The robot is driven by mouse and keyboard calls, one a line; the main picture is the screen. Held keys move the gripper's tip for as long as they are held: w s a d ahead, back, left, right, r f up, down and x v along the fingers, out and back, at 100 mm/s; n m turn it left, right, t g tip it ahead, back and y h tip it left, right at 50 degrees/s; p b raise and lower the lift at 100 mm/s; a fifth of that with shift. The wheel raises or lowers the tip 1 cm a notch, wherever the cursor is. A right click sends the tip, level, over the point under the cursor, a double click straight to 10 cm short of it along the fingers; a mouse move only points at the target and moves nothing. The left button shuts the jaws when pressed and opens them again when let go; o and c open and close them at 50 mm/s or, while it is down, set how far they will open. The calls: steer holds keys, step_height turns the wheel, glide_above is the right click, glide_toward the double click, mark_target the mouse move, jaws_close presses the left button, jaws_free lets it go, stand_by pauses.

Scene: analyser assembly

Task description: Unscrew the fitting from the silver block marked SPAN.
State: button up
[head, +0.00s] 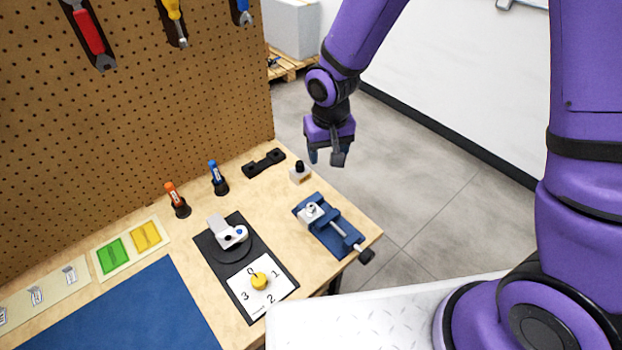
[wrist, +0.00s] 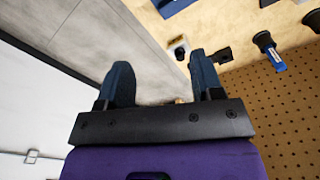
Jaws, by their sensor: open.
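A small silver-white block (head: 308,216) sits in the jaws of a blue vise (head: 345,222) near the table's right corner, with a round fitting (head: 311,206) on top. A second small pale block (head: 300,177) with a black cap stands behind the vise; it also shows in the wrist view (wrist: 178,48). No SPAN marking is readable on either block. My gripper (head: 326,158) is open and empty, raised above and to the right of the capped block. In the wrist view its two blue fingers (wrist: 160,68) are apart with nothing between them.
A black rack (head: 264,163) lies by the pegboard. The floor right of the table is clear.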

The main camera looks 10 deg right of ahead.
glide_toward(311, 206)
steer(key=shift+g, duration=0.4)
steer(key=f, duration=1)
steer(key=shift+w+f, duration=0.3)
steer(key=shift+w, duration=0.1)
steer(key=c, duration=1)
steer(key=shift+o, duration=0.2)
steer(key=n, duration=0.4)
steer(key=shift+n, duration=0.3)
steer(key=shift+n, duration=1.9)
